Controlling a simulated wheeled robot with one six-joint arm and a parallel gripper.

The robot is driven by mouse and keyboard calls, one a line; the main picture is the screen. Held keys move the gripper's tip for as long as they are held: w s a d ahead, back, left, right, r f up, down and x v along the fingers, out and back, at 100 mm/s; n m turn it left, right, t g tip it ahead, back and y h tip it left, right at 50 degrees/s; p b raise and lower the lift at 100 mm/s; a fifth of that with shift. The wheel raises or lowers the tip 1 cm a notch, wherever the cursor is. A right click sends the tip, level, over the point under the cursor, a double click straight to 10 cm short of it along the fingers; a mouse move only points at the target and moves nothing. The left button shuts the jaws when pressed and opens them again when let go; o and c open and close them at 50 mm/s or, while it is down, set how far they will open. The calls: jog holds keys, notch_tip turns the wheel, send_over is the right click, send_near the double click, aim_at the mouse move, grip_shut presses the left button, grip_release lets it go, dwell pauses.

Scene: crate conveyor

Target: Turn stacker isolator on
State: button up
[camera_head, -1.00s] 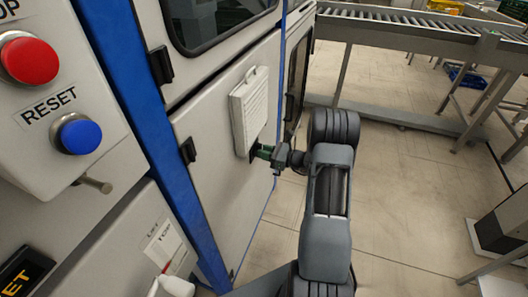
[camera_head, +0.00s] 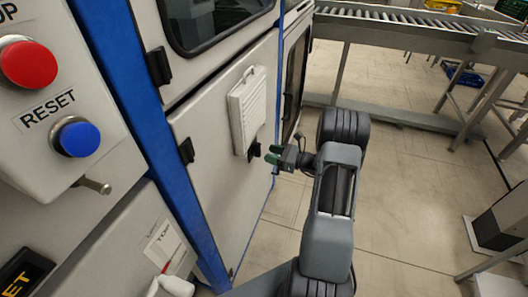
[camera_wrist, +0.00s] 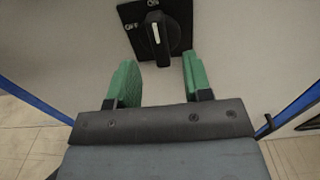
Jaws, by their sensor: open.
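The isolator switch is a black rotary knob (camera_wrist: 160,35) on a black plate, with OFF at its left and ON at its top. Its white mark points up, close to ON, with a slight lean to the left. In the head view the switch (camera_head: 254,150) is a small dark shape on the cabinet door, below a white document holder. My gripper (camera_wrist: 159,66) is open and empty, its green fingers apart and short of the knob, below it in the wrist view. In the head view my gripper (camera_head: 272,154) stands just right of the switch, clear of the door.
The document holder (camera_head: 246,108) sticks out from the door (camera_head: 215,150) above the switch. A panel with a red button (camera_head: 29,64) and a blue RESET button (camera_head: 76,137) is at the left. A roller conveyor (camera_head: 420,28) runs at the back.

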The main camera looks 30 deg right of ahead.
jog(key=v, duration=0.9)
jog(key=shift+s+d, duration=0.25)
jog(key=shift+s, duration=0.05)
dwell(0.3)
